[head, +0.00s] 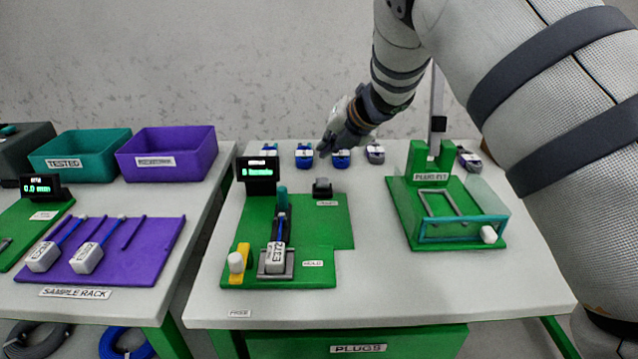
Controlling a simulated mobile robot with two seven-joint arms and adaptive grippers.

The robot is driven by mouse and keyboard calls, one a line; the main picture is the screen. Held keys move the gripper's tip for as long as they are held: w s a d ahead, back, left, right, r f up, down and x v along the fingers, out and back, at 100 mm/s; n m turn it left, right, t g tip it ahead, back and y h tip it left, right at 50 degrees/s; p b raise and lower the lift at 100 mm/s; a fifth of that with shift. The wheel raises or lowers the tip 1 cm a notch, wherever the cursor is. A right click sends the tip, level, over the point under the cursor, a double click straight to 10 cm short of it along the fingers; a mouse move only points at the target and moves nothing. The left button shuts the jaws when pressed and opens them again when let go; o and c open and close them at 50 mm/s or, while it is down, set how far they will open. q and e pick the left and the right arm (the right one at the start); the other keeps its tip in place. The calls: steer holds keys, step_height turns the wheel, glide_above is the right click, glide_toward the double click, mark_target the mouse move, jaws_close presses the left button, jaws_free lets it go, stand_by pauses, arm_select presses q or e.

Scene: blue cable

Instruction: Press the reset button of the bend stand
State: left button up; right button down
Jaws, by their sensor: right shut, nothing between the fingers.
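The bend stand is a green L-shaped base (330,225) in the middle of the table, with a black display (258,172) showing green digits at its back left. A dark button (322,186) sits at the base's back right, behind a small label too blurred to read. I take it as the reset button. A white plug (276,259) sits in the grey holder at the front, its blue cable running back to a teal post (282,199). My right gripper (325,151) is shut and empty, above and behind the button and apart from it. My left gripper is not in view.
Several blue and grey plugs (304,158) line the table's back edge near my right gripper. A green fixture (432,210) with clear walls stands to the right. On the left table are a purple sample rack (150,262) and teal and purple bins (80,160).

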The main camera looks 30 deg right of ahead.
mark_target(326, 180)
step_height(326, 180, down, 3)
steer(key=shift+r+b, duration=0.15)
steer(key=shift+b, duration=0.15)
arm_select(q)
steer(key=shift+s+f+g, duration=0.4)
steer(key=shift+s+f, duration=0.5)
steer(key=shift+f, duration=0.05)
arm_select(e)
steer(key=shift+f, duration=0.8)
steer(key=shift+f, duration=0.4)
arm_select(q)
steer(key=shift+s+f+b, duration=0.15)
steer(key=shift+b, duration=0.25)
arm_select(e)
steer(key=shift+f, duration=0.6)
steer(key=shift+r+p, duration=0.65)
steer(key=shift+r, duration=0.45)
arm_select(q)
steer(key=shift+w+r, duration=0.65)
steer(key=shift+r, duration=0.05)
arm_select(e)
steer(key=shift+f, duration=0.1)
